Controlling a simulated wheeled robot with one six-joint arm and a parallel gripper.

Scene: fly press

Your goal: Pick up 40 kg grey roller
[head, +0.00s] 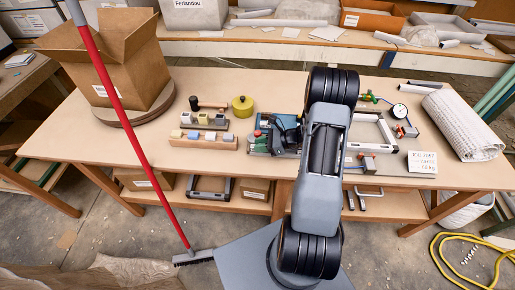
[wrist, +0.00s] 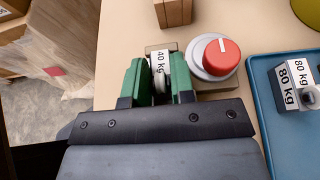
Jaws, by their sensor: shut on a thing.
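The grey roller (wrist: 159,63), with a white label reading 40 kg, stands between the two green fingers of my gripper (wrist: 160,82) in the wrist view. My gripper is shut on it, one finger on each side. The roller is at a small beige block beside a round grey dial with a red knob (wrist: 222,57). I cannot tell whether the roller is lifted off its seat. In the head view my arm covers the middle of the table, and the roller cannot be made out there.
A blue tray (wrist: 262,82) with grey 80 kg pieces (wrist: 293,84) lies right of the knob. On the table (head: 190,155) are a cardboard box (head: 125,60), a mallet (head: 205,104), a yellow-green roll (head: 242,106) and a gauge (head: 399,111). A red-handled broom (head: 130,125) crosses the left front.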

